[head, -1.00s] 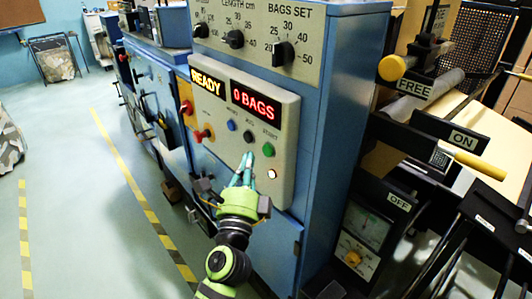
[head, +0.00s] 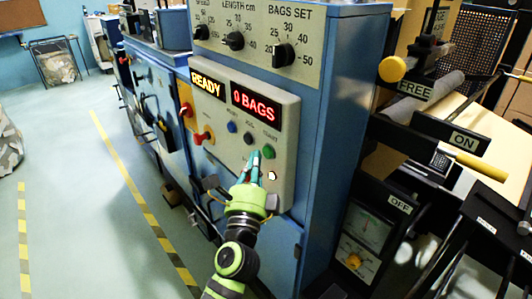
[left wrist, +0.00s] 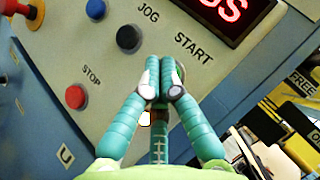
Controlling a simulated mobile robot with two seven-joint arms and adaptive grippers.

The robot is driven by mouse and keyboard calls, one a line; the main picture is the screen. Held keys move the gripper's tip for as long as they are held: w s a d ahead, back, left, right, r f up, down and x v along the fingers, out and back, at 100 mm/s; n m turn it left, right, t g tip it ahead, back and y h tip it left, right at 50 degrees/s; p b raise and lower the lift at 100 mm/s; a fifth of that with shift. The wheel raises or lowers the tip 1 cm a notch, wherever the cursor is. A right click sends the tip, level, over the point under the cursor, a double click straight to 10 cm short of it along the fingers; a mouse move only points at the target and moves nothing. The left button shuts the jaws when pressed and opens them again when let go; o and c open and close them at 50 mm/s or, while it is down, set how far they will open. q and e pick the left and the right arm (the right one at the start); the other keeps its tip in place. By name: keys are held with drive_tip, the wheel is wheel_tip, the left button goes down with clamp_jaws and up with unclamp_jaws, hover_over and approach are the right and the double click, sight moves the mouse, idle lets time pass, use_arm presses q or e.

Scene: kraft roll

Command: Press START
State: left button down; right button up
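The green START button (head: 268,152) sits at the lower right of the grey control panel (head: 285,110), under the lit "0 BAGS" display. My left gripper (head: 254,154) is in front of the panel, fingers together, its tips just left of the START button in the head view. In the left wrist view the shut fingertips (left wrist: 158,80) are below the START label and cover most of the button. I cannot tell whether they touch it. The fingers hold nothing. My right gripper is not in view.
The display (head: 207,84) reads READY. A roll stand with a yellow-ended lever (head: 480,165) is at the right.

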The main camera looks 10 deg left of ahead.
use_arm(q)
drive_tip(key=shift+w, duration=0.1)
idle(0.7)
drive_tip(key=shift+w+d, duration=0.3)
